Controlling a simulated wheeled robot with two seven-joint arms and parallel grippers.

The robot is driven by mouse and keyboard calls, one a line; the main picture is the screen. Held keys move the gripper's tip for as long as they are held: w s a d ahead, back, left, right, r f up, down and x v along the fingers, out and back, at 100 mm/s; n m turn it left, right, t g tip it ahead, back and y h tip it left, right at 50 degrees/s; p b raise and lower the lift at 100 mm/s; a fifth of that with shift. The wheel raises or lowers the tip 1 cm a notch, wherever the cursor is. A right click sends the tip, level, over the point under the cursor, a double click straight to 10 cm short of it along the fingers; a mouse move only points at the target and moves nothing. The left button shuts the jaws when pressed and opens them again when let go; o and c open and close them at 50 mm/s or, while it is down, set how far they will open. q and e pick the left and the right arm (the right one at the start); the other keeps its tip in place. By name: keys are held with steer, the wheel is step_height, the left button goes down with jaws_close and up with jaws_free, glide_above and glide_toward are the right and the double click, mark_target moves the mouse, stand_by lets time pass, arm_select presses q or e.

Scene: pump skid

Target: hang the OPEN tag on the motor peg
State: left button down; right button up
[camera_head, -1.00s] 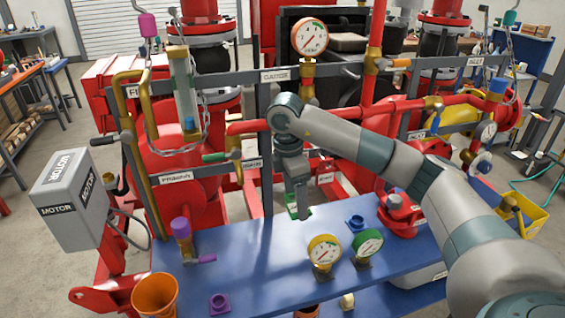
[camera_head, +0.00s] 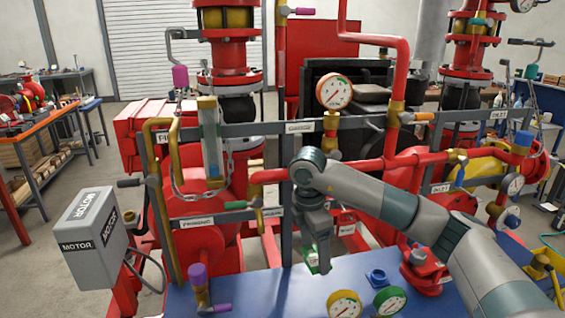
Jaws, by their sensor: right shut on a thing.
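My right gripper (camera_head: 319,258) points down above the back part of the blue bench top, near the middle of the view. It is shut on a green and white tag (camera_head: 324,267), which I take to be the OPEN tag; its lettering is not readable. The grey motor box (camera_head: 92,240), labelled MOTOR, stands at the left, well apart from the tag. I cannot make out a peg on it. My left gripper is not in view.
The blue bench top (camera_head: 260,285) carries a purple-capped valve (camera_head: 199,283), a yellow gauge (camera_head: 344,304) and a green gauge (camera_head: 390,300). Red pipes and a grey label rail (camera_head: 250,129) stand behind. A hanging chain (camera_head: 177,160) and brass pipe lie between motor box and gripper.

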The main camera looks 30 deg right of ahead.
steer(key=n, duration=0.2)
steer(key=a+n, duration=0.1)
steer(key=n, duration=0.1)
steer(key=s+a+n, duration=0.1)
steer(key=n, duration=0.1)
steer(key=shift+s+a+f+n+t, duration=0.1)
steer(key=shift+f+n+t, duration=0.2)
steer(key=shift+t, duration=0.1)
steer(key=s+a+f+m+g, duration=0.1)
steer(key=s+a+m, duration=0.5)
steer(key=m, duration=0.5)
steer(key=s+a+f+m+g+y+b, duration=0.1)
steer(key=s+a+m, duration=0.5)
steer(key=m, duration=0.6)
steer(key=shift+a+f, duration=0.4)
steer(key=shift+f, duration=0.05)
